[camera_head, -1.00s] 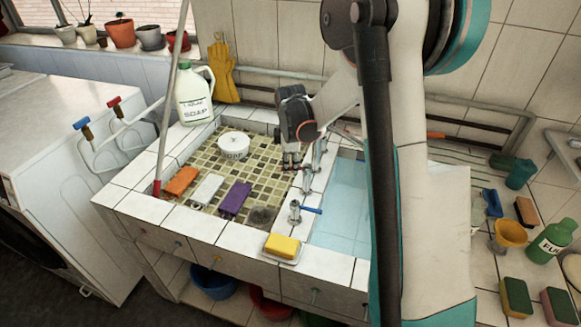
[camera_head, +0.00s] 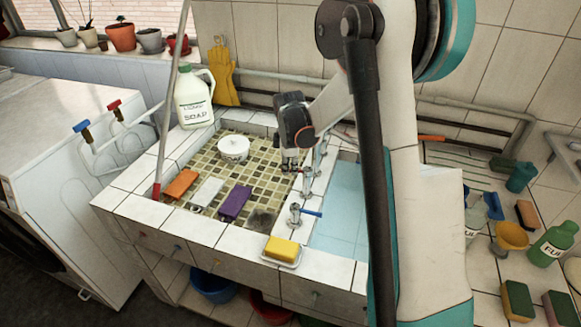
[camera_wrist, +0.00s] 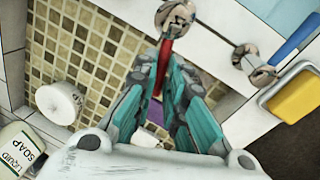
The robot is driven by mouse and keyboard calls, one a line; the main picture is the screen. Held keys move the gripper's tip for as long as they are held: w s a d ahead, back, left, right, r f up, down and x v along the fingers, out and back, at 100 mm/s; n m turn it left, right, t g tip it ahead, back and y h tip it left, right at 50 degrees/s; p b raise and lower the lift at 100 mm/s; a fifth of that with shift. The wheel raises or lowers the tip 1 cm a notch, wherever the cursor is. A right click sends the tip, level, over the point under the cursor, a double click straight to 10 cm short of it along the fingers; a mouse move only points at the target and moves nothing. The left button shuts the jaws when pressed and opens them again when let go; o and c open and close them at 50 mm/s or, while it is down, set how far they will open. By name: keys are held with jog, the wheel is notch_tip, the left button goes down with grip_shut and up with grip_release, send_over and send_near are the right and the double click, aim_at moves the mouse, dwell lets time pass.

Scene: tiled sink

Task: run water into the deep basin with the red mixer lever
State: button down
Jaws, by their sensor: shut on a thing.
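The red mixer lever (camera_wrist: 164,62) sticks out from a chrome mixer body (camera_wrist: 174,17) in the wrist view. My gripper (camera_wrist: 172,72) is shut on the lever, with its teal fingers on either side. In the head view my gripper (camera_head: 290,165) is at the ledge between two basins, and the chrome mixer (camera_head: 307,182) is just right of it. Left is a mosaic-tiled basin (camera_head: 205,160); right is a basin with a pale blue inside (camera_head: 342,215). I cannot tell which is deeper. No running stream shows.
A second tap with a blue lever (camera_head: 308,212) stands nearer on the ledge. A yellow sponge (camera_head: 282,248) lies on the front rim. A soap jug (camera_head: 193,98) stands on the back left corner.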

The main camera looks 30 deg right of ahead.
jog(key=shift+w+d+m+h, duration=0.2)
jog(key=shift+w+m, duration=0.15)
jog(key=shift+m, duration=0.45)
jog(key=shift+w+d+m+h, duration=0.1)
jog(key=shift+w+d+m, duration=0.15)
jog(key=shift+m, duration=0.55)
jog(key=c, duration=1.7)
grip_release()
jog(key=shift+o, duration=0.2)
jog(key=shift+r, duration=0.1)
jog(key=v, duration=1.1)
jog(key=shift+w+r, duration=0.2)
jog(key=shift+r, duration=0.25)
jog(key=shift+a, duration=0.15)
